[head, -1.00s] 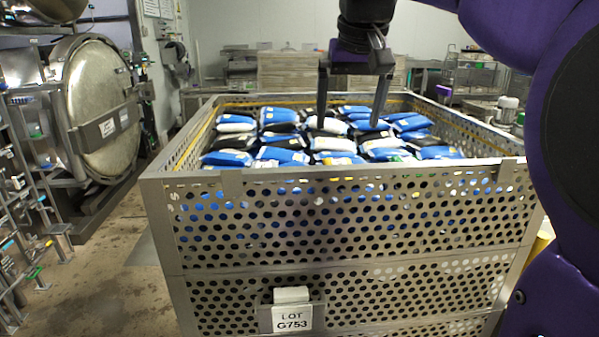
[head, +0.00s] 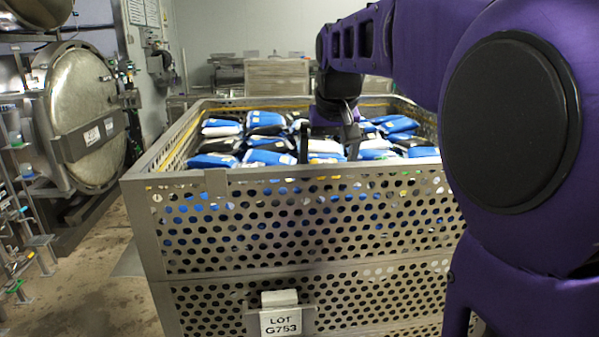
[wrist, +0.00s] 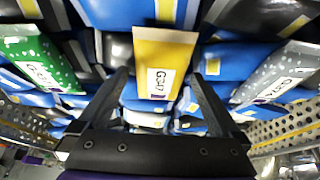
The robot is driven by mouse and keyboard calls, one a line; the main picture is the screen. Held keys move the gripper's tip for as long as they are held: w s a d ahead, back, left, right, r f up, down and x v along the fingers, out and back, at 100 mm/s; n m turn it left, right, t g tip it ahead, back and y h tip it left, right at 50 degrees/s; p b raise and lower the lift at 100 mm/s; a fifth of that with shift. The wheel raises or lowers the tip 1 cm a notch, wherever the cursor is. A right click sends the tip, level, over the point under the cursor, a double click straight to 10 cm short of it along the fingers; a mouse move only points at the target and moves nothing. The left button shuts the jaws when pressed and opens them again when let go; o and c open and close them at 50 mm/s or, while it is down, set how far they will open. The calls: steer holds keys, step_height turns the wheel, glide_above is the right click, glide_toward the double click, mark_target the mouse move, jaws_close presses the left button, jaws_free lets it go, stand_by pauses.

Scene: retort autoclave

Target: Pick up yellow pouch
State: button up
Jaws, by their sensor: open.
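The yellow pouch (wrist: 163,57) shows in the wrist view, standing out among blue and black pouches, with a white label marked with a G code. My gripper (wrist: 158,75) is open, its two dark fingers on either side of the pouch's lower part in that view. I cannot tell whether the fingers touch it. In the head view my gripper (head: 330,150) reaches down inside the metal basket (head: 300,220), near its front side. The yellow pouch cannot be made out in the head view, where the basket wall and other pouches hide that area.
A green pouch (wrist: 42,62) lies left of the yellow one and a grey pouch (wrist: 280,75) right, both labelled. Many blue, white and black pouches (head: 265,120) fill the basket. The basket's perforated walls surround my gripper. A round autoclave door (head: 80,115) stands at left.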

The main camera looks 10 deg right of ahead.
steer(key=c, duration=1.4)
steer(key=shift+o, duration=0.2)
steer(key=shift+r, duration=0.15)
